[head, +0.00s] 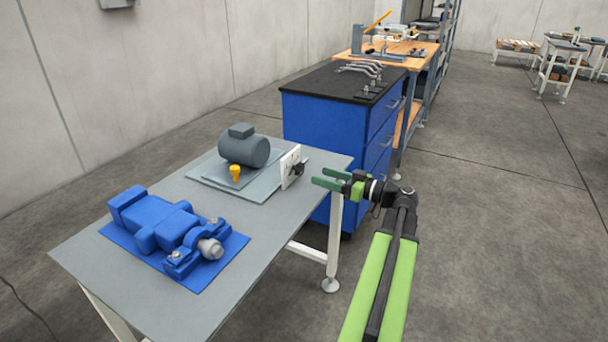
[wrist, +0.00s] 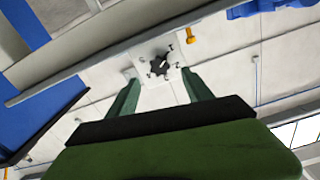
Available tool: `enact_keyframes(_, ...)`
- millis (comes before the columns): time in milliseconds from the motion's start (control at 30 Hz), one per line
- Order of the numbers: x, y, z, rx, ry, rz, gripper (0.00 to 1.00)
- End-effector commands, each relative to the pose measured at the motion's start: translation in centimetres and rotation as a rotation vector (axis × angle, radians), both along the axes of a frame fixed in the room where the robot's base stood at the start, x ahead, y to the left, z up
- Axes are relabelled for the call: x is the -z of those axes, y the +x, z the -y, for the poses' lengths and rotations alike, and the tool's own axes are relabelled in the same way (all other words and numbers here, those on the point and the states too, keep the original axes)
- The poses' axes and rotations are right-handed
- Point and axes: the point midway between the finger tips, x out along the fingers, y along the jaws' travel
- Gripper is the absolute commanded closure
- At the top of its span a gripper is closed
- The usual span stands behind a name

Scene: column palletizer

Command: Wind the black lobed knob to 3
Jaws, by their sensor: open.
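The black lobed knob (head: 298,169) sits on a small upright white panel (head: 288,168) at the right end of the grey table. In the wrist view the knob (wrist: 166,63) shows as a dark lobed shape with a light mark, on the white panel (wrist: 154,94). The numbers around it are too small to read. My gripper (head: 318,177) is open and empty, its green fingers pointing at the panel. In the wrist view the knob lies ahead, between and beyond the two fingertips (wrist: 160,84), apart from them as far as I can tell.
The grey table (head: 270,238) carries a grey motor (head: 245,147) on a plate, a yellow-orange fitting (head: 235,174) and a blue machine vice (head: 165,228). A blue cabinet (head: 325,125) with a black top stands close behind.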

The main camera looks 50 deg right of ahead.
Motion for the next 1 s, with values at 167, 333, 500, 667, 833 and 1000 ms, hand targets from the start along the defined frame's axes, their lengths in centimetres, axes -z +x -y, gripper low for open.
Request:
enact_keyframes(167,0.0,3.9,-1.0,-0.003,0.000,-0.001,0.41)
enact_keyframes(333,0.0,5.8,-1.4,-0.001,0.000,-0.001,0.41)
enact_keyframes(500,0.0,6.3,-1.5,0.001,0.000,0.000,0.41)
enact_keyframes(667,0.0,6.3,-1.5,0.001,0.000,0.000,0.41)
enact_keyframes(833,0.0,6.3,-1.5,0.001,0.000,0.000,0.62)
enact_keyframes(1000,0.0,6.2,-1.5,0.001,0.000,0.000,0.84)
